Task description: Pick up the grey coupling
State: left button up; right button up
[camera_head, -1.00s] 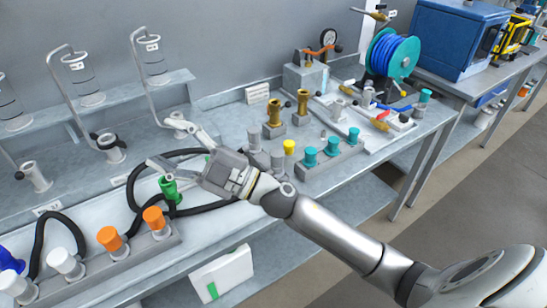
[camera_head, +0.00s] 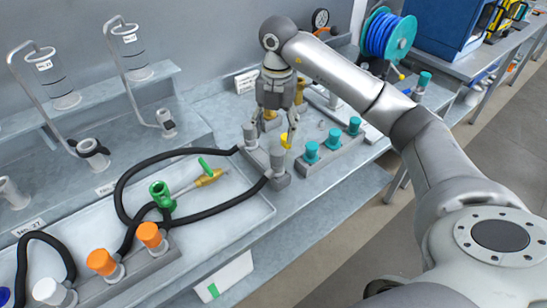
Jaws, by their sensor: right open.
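Grey couplings stand upright in a grey holder block at the middle of the bench. One grey coupling (camera_head: 250,136) is at the left back of the block and another (camera_head: 278,160) is at its front. A yellow coupling (camera_head: 286,141) stands close by. My right gripper (camera_head: 274,127) points down over this block, open, with its fingers close to the couplings' tops. Its fingers and body hide part of the block, and I cannot tell whether they touch a coupling. My left gripper is not in view.
Teal couplings (camera_head: 312,152) stand in a block just to the right. Black hoses (camera_head: 130,175) loop across the tray to the left, with a green fitting (camera_head: 161,194) and a brass nozzle (camera_head: 208,178). Orange couplings (camera_head: 101,262) stand at the lower left. A blue reel (camera_head: 388,36) is behind.

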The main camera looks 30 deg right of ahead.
aim_at(277, 149)
jog(key=shift+s+d+f, duration=0.1)
jog(key=shift+d+f, duration=0.05)
jog(key=shift+d, duration=0.25)
notch_tip(277, 149, down, 4)
jog(key=shift+s+f+p, duration=0.1)
jog(key=shift+f+p, duration=0.15)
jog(key=shift+p, duration=0.3)
jog(key=f, duration=0.1)
jog(key=f+p, duration=0.1)
jog(key=f, duration=0.1)
jog(key=f+p, duration=0.1)
jog(key=shift+s+a+f, duration=0.15)
jog(key=shift+a+f, duration=0.1)
jog(key=shift+f, duration=0.6)
jog(key=c, duration=1.2)
grip_shut()
jog(key=shift+r, duration=0.1)
